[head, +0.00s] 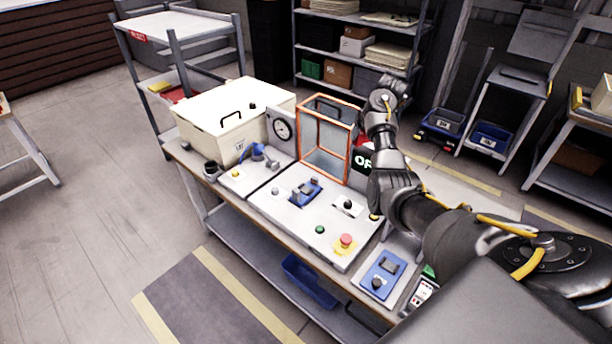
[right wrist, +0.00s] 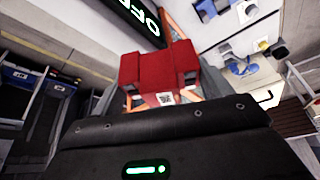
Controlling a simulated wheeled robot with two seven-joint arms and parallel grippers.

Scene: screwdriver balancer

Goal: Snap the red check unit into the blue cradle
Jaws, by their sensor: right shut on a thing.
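The red check unit (right wrist: 160,72) is held in my right gripper (right wrist: 160,88), between its grey fingers in the right wrist view. It is up in the air, clear of the bench top. In the head view my right arm mostly hides the gripper and the unit. The blue cradle (head: 305,192) sits on the light panel in the middle of the bench and looks empty. It seems to show as a blue patch at the top of the right wrist view (right wrist: 207,9). My left gripper is not in view.
An orange-edged clear case (head: 326,140) stands behind the panel, near a black lettered sign (head: 362,163). A cream box (head: 232,118) and a round gauge (head: 282,130) are to the left. A red button (head: 346,240) and a blue device (head: 381,274) are at the front right.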

